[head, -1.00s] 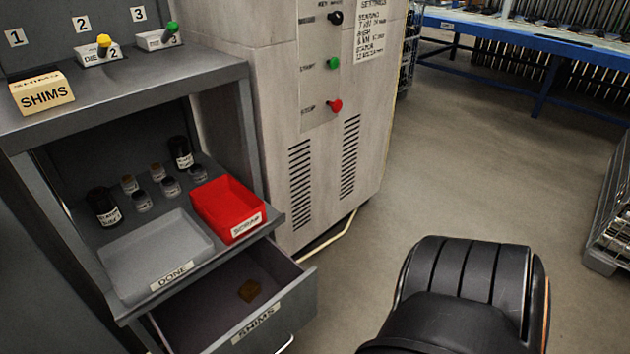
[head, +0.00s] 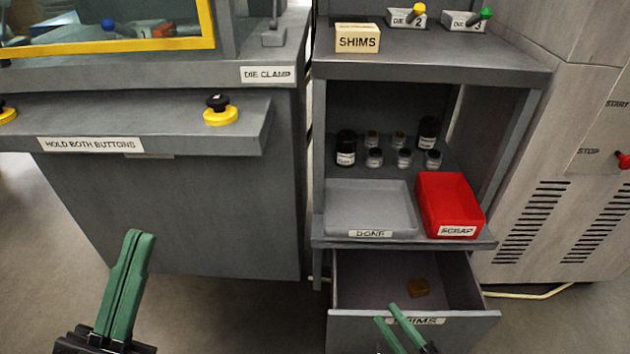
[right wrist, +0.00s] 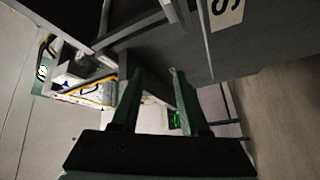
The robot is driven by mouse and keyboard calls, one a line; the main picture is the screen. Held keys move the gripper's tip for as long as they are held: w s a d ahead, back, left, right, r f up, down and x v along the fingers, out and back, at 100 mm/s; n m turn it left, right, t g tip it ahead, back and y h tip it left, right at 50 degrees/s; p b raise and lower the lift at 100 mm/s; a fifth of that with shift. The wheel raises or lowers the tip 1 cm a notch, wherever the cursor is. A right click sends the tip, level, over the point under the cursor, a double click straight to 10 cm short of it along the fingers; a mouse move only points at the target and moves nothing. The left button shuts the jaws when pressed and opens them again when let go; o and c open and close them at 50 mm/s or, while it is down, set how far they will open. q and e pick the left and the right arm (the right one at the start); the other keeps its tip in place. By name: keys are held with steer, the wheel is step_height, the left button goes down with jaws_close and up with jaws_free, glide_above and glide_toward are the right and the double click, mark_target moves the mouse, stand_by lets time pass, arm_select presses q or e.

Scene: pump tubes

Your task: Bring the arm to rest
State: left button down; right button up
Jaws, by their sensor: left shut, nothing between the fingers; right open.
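My left gripper (head: 125,285) shows at the lower left of the head view, its green fingers together with nothing between them. It is in front of the grey press bench, apart from it. My right gripper (head: 392,328) shows at the bottom of the head view, in front of the open shims drawer (head: 350,285). Its two green fingers are apart and empty. In the right wrist view the open right gripper (right wrist: 155,95) points past grey panels, with nothing between its fingers.
The drawer holds a small brown block (head: 418,288). Above it are a grey done tray (head: 365,210), a red scrap tray (head: 450,200) and several small jars. A shims box (head: 358,40) stands on top. The press bench has yellow-ringed buttons (head: 220,112). Floor is free at left.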

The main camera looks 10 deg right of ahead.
steer(key=s+a+r+m+t+y, duration=0.1)
steer(key=s+a+r+y, duration=0.2)
steer(key=r, duration=1)
steer(key=s+a+r+m+t+y, duration=0.15)
steer(key=a+r, duration=0.25)
steer(key=r, duration=0.9)
steer(key=s+a+r+m+t+y, duration=0.15)
steer(key=a+r+y, duration=0.25)
steer(key=r, duration=0.8)
steer(key=w+d+m+g+h+p, duration=0.2)
steer(key=w+m+h+p, duration=0.4)
steer(key=p, duration=0.6)
arm_select(q)
steer(key=w+a+f+n+g+y+p, duration=0.3)
steer(key=w+f+n+g+y+p, duration=0.15)
steer(key=w+n+y+p, duration=0.4)
steer(key=s+a+f+n+g+y+p, duration=0.1)
steer(key=s+f+g+y+p, duration=0.3)
steer(key=p, duration=1.2)
steer(key=s+a+f+g, duration=0.1)
steer(key=s+g, duration=0.3)
steer(key=s, duration=0.3)
steer(key=shift+f, duration=0.4)
arm_select(e)
steer(key=s+d+f+m+g+h, duration=0.3)
steer(key=s+f+g+h, duration=0.4)
steer(key=f+g, duration=0.3)
steer(key=shift+s+d+m+g, duration=0.35)
steer(key=shift+s+m+g, duration=0.35)
